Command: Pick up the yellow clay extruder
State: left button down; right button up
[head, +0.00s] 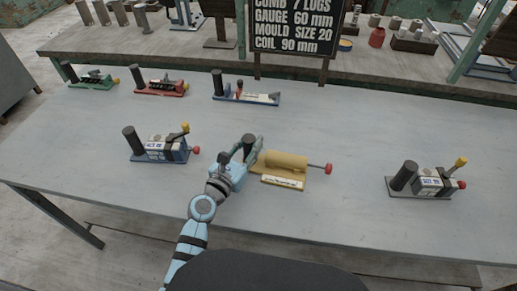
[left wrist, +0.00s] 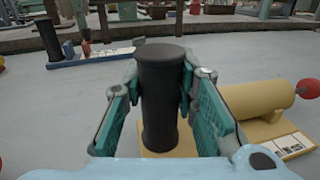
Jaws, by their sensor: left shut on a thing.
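The yellow clay extruder (head: 285,161) is on the table's near middle, with a yellow barrel, a yellow base, a white label strip and a red knob at its right end. Its barrel also shows in the left wrist view (left wrist: 255,98). At its left end stands an upright black cylindrical handle (left wrist: 161,95). My left gripper (head: 245,149) is shut on this handle, with its green finger pads on both sides of it. The base looks flat on the table; I cannot see a gap beneath it. My right gripper is not in view.
A blue-based device (head: 160,150) stands left of the extruder, and a grey one (head: 425,181) at the right. Green (head: 92,80), red (head: 160,88) and blue (head: 245,96) devices line the back. A black sign (head: 295,25) stands behind. The table between is clear.

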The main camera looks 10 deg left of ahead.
aim_at(249, 137)
pick_arm(q)
notch_tip(249, 137, up, 20)
jog(key=f+p, duration=0.1)
jog(key=p, duration=1.4)
notch_tip(249, 137, down, 16)
jog(key=b, duration=1.3)
jog(key=shift+r+b, duration=0.2)
jog(key=shift+b, duration=0.2)
notch_tip(249, 137, down, 3)
jog(key=b, duration=0.2)
jog(key=shift+f+b, duration=0.1)
jog(key=shift+b, duration=0.25)
jog(key=shift+f, duration=0.1)
jog(key=shift+f, duration=0.15)
jog(key=shift+s+f, duration=0.15)
jog(key=shift+f, duration=0.05)
dwell(0.9)
